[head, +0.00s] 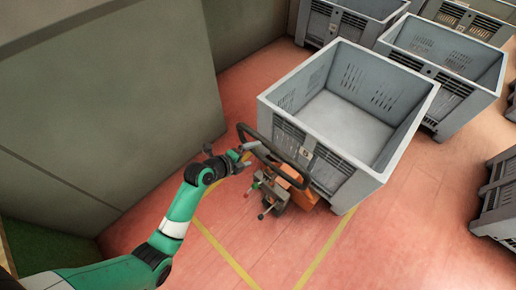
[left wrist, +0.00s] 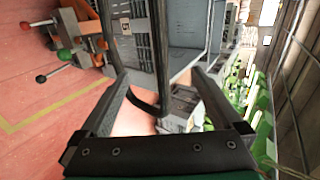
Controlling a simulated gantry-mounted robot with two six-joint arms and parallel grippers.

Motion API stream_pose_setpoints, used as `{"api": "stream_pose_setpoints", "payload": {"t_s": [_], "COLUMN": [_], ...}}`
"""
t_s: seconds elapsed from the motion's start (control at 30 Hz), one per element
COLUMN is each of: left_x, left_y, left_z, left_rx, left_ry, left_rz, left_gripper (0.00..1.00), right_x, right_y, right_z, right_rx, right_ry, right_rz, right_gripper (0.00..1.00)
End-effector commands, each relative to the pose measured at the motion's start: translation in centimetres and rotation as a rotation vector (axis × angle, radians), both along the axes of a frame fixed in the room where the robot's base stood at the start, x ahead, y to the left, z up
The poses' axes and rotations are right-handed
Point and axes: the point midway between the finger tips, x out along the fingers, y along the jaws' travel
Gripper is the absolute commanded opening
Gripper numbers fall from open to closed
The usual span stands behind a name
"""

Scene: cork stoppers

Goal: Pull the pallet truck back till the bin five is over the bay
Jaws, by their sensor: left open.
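A large open grey bin (head: 400,140), apparently bin five, stands over the orange pallet truck (head: 298,190); its small label is too small to read. The truck has a black loop handle (head: 268,146) and levers with red and green knobs. Yellow floor lines (head: 228,255) mark what looks like the bay, in front of the bin. My left gripper (head: 243,156) is at the left part of the handle. In the left wrist view its jaws (left wrist: 160,78) are open, with the black handle bar (left wrist: 161,45) between them; contact is unclear. My right gripper is out of view.
A grey-green wall block (head: 110,110) stands on the left, close to my left arm. More grey bins (head: 445,48) stand at the back right, and another (head: 498,205) at the right edge. The red floor in front of the truck is clear.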

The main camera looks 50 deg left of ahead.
Motion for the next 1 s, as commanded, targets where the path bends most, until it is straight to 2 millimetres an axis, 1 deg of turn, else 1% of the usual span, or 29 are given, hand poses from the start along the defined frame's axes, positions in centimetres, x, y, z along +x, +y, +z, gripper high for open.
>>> {"api": "stream_pose_setpoints", "payload": {"t_s": [0.2,0.27,0.37,0.4,0.53,0.8,0.9,1.0], "left_x": [2.1,2.9,4.3,4.8,6.6,9.3,10.2,10.8], "left_y": [0.0,0.1,0.2,0.2,0.3,0.5,0.5,0.5], "left_z": [-1.3,-2.5,-3.3,-4.0,-5.2,-7.0,-7.5,-7.7], "left_rx": [0.001,0.001,0.0,0.001,0.002,0.002,0.001,0.001], "left_ry": [0.0,-0.001,-0.003,-0.003,-0.003,-0.003,-0.004,-0.003], "left_rz": [-0.003,-0.003,-0.001,-0.002,-0.003,-0.001,-0.002,-0.002], "left_gripper": [1.0,1.0,1.0,1.0,1.0,1.0,1.0,1.0], "right_x": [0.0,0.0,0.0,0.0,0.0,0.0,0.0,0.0], "right_y": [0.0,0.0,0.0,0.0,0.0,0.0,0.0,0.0], "right_z": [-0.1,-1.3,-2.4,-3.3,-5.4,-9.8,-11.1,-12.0], "right_rx": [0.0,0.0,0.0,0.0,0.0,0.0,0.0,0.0], "right_ry": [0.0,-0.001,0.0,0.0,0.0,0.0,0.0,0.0], "right_rz": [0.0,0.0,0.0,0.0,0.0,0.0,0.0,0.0], "right_gripper": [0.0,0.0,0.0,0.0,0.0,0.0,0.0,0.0]}}
